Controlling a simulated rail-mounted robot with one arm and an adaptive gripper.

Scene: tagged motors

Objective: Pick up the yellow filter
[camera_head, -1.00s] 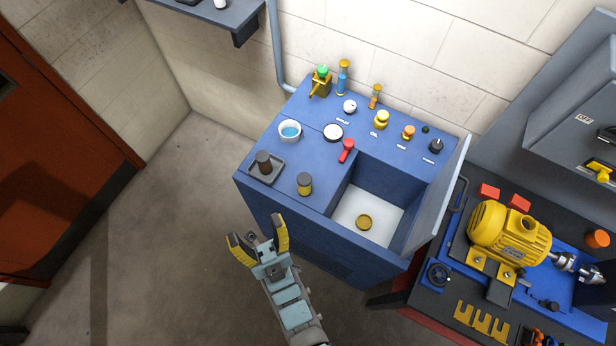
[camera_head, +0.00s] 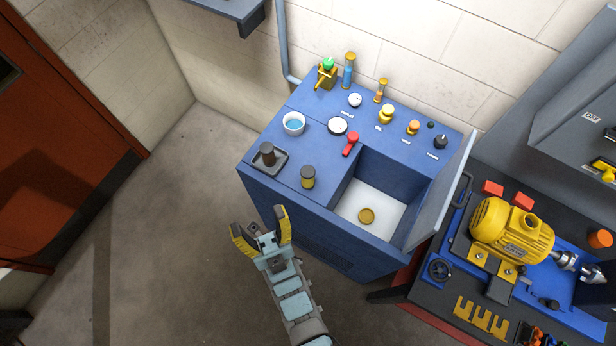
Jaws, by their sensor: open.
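A small upright cylinder with a yellow body and a dark top, which looks like the yellow filter (camera_head: 308,178), stands on the front left part of the blue cabinet top (camera_head: 318,151). My gripper (camera_head: 260,222) is open and empty, with yellow and black fingers. In the picture it is below and left of the filter, apart from it, in front of the cabinet's front face. A darker brown cylinder (camera_head: 267,153) stands on a small dark tray (camera_head: 279,165) to the left of the filter.
Right of the filter is a recessed white basin (camera_head: 385,211) holding a round yellow piece (camera_head: 367,215), with a raised panel (camera_head: 443,190) beside it. A red lever (camera_head: 351,143) and a bowl of blue liquid (camera_head: 294,123) stand behind. A yellow motor (camera_head: 510,233) sits at right.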

